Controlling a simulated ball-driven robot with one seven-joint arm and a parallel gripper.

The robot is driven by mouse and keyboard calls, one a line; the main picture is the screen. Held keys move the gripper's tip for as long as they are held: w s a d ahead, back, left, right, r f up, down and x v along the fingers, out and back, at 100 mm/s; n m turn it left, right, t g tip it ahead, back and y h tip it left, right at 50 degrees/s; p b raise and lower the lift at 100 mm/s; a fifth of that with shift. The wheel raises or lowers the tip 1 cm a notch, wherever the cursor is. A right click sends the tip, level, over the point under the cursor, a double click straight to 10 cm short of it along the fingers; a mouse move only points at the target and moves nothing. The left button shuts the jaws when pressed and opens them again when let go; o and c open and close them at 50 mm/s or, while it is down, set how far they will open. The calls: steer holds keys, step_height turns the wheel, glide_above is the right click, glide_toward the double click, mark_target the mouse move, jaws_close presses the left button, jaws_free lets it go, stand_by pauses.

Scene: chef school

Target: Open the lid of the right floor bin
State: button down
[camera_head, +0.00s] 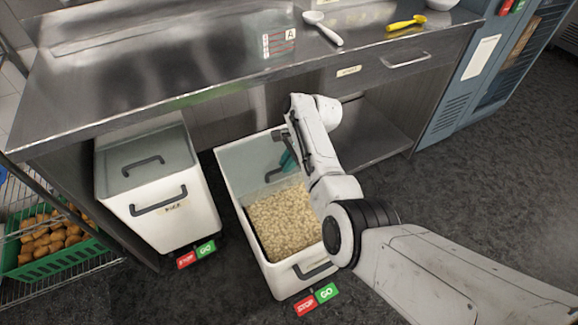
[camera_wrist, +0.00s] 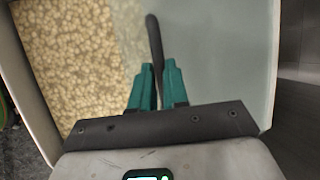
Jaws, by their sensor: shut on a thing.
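The right floor bin (camera_head: 288,283) is a white tub standing out in front of the counter. Pale chickpea-like pieces (camera_head: 283,220) show in its front part, and also in the wrist view (camera_wrist: 70,50). A clear greyish lid (camera_head: 243,160) is over the back part; it also shows right of the fingers in the wrist view (camera_wrist: 225,60). I cannot tell its exact tilt. My gripper (camera_head: 287,161), with teal fingers, is at the back part of the bin. In the wrist view its fingers (camera_wrist: 158,68) are shut on the dark lid handle (camera_wrist: 152,35). My arm hides the bin's right side.
A second white bin (camera_head: 165,218) with its clear lid on stands to the left. A blue cabinet (camera_head: 465,85) stands right. Dark floor is free in front.

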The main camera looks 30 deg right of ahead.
steer(key=c, duration=1.1)
jaws_free()
steer(key=p+v, duration=0.2)
steer(key=v, duration=0.8)
steer(key=shift+d+r, duration=0.1)
steer(key=shift+r, duration=0.3)
steer(key=s+d+f+n+h+p, duration=0.1)
steer(key=s+f+n+h, duration=0.2)
steer(key=s, duration=0.6)
steer(key=s+d+f+n+p, duration=0.2)
steer(key=s+f+n, duration=0.2)
steer(key=s, duration=0.4)
steer(key=s+a+r+n, duration=0.1)
steer(key=s+n, duration=0.2)
steer(key=s, duration=0.4)
steer(key=s+a+r+n+h+p, duration=0.1)
steer(key=s+a+r+n, duration=0.1)
steer(key=s, duration=0.6)
steer(key=s+a+r+n+g+p, duration=0.1)
steer(key=s+a+n, duration=0.1)
steer(key=s+n, duration=0.3)
steer(key=shift+s+a+r+h, duration=0.1)
steer(key=shift+s+h, duration=0.1)
steer(key=shift+s, duration=0.7)
steer(key=shift+s+a+r+h, duration=0.1)
steer(key=shift+s+a+h, duration=0.1)
steer(key=shift+s, duration=0.65)
